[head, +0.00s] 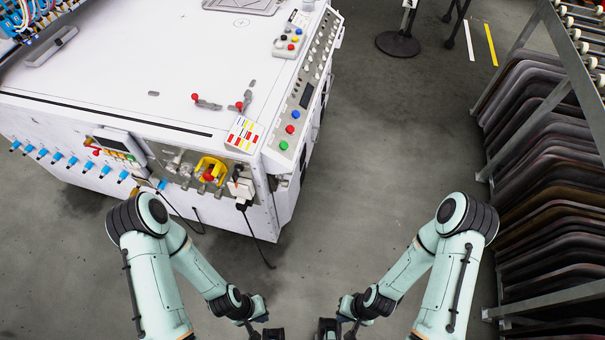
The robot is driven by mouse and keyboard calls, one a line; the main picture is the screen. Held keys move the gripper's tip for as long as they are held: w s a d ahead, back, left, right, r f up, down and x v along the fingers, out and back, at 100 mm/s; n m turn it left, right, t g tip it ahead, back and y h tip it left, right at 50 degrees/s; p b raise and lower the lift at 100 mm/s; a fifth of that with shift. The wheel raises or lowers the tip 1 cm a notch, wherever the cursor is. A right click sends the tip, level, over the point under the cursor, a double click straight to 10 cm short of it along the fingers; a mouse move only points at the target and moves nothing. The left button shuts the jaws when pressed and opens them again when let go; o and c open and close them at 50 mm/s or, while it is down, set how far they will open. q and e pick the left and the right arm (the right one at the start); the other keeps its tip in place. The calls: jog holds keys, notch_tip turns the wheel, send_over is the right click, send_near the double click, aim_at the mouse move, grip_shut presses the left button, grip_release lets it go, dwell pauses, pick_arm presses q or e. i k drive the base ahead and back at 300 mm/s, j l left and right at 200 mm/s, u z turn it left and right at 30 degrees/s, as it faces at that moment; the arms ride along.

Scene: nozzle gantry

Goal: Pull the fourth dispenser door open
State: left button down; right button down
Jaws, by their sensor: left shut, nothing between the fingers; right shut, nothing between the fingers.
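I cannot pick out a row of dispenser doors or a fourth door in the head view. The large white machine (150,60) fills the upper left; its front face carries a row of blue fittings (73,161) and an open recess with a yellow part (212,170). My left gripper (266,334) and my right gripper (329,330) are at the bottom edge, partly cut off by the frame. Both are shut and hold nothing. They are close to each other over the floor, well apart from the machine.
A control panel with coloured buttons (290,128) runs along the machine's right edge. A dark cable (256,237) hangs to the floor. A rack of dark curved panels (545,170) stands at the right. A round black stand base (398,44) is at the back. Grey floor (390,150) between is clear.

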aim_at(285, 199)
jog(key=k, duration=0.6)
jog(key=u, duration=0.35)
jog(key=i+l+u, duration=0.15)
jog(key=u, duration=0.25)
jog(key=i+l+u, duration=0.15)
jog(key=u, duration=0.2)
jog(key=i+l+u, duration=0.1)
jog(key=l+u, duration=0.3)
jog(key=i+l+u, duration=0.2)
jog(key=l, duration=0.3)
jog(key=l+u, duration=0.2)
jog(key=l, duration=0.8)
jog(key=i+l, duration=0.15)
jog(key=l, duration=1)
jog(key=i+u, duration=0.05)
jog(key=i, duration=0.05)
